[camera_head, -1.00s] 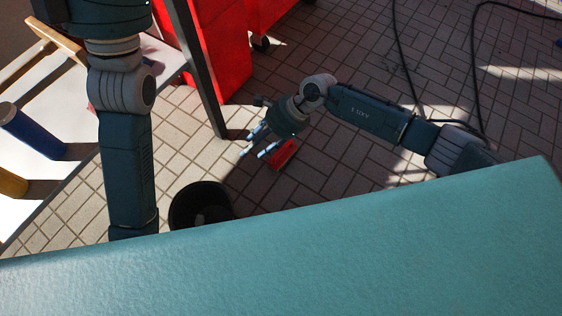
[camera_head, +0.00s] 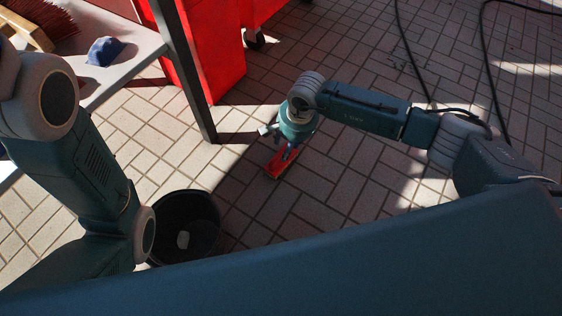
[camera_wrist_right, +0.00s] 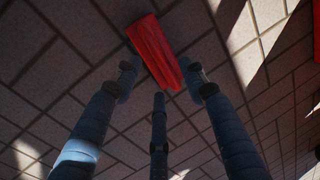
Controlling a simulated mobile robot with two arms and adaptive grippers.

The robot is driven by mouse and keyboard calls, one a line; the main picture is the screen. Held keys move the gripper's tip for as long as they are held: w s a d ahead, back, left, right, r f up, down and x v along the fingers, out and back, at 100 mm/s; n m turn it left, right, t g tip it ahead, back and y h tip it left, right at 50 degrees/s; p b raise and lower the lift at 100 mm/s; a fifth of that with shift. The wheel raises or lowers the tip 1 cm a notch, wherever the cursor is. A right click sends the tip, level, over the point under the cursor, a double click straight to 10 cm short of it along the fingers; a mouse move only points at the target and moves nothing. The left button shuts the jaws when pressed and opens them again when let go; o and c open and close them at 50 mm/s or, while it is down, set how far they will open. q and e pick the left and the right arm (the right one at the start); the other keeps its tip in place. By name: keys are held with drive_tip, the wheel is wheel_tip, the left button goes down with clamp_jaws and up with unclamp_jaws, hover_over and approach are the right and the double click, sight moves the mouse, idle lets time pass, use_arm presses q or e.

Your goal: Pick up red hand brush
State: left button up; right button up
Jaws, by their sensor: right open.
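The red hand brush (camera_head: 280,166) lies on the tiled floor under my right gripper (camera_head: 286,149) in the head view. In the right wrist view the red brush (camera_wrist_right: 154,48) lies slanted at the top middle. The fingers of my right gripper (camera_wrist_right: 158,84) are spread apart around the near end of the brush, with nothing visibly gripped. Whether any finger touches it I cannot tell. In the head view the gripper hides part of the brush. My left arm shows at the left, but its gripper is out of view.
A black bucket (camera_head: 186,212) with a pale thing inside stands on the floor. A table (camera_head: 124,72) at upper left bears a blue thing (camera_head: 105,50) and a red-bristled brush (camera_head: 42,18). Black cables (camera_head: 412,60) lie at right.

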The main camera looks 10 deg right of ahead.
sight(283, 151)
drive_tip(key=shift+a+f+b, duration=0.1)
drive_tip(key=shift+f+b, duration=0.2)
drive_tip(key=shift+f, duration=0.05)
drive_tip(key=f+b, duration=0.2)
drive_tip(key=f, duration=0.1)
drive_tip(key=a+f+b, duration=0.1)
drive_tip(key=b, duration=0.1)
drive_tip(key=shift+w+f, duration=0.25)
drive_tip(key=shift+w, duration=0.15)
drive_tip(key=shift+d+r, duration=0.1)
drive_tip(key=shift+r, duration=0.05)
clamp_jaws()
